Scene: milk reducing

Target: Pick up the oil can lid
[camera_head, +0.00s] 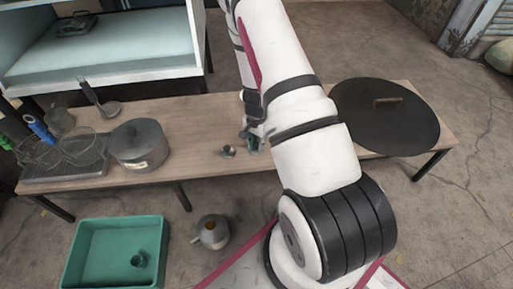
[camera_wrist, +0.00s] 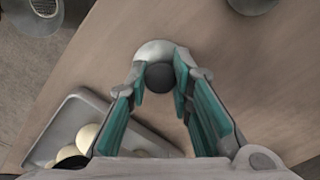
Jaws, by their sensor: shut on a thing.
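The lid (camera_wrist: 155,49) shows in the wrist view as a pale round disc with a dark round knob (camera_wrist: 160,76). My gripper (camera_wrist: 160,84) is shut on the lid, its teal-padded fingers on either side of the knob. In the head view my gripper (camera_head: 254,138) is low over the wooden table, partly hidden by my arm. I cannot make out the lid clearly there. Whether the lid touches the table is not clear.
A grey tray (camera_wrist: 66,113) with several pale round things lies close to my gripper. On the table (camera_head: 190,120) are a lidded pot (camera_head: 138,158) and a large dark disc (camera_head: 400,125). A teal bin (camera_head: 75,255) and a jug (camera_head: 212,232) stand on the floor.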

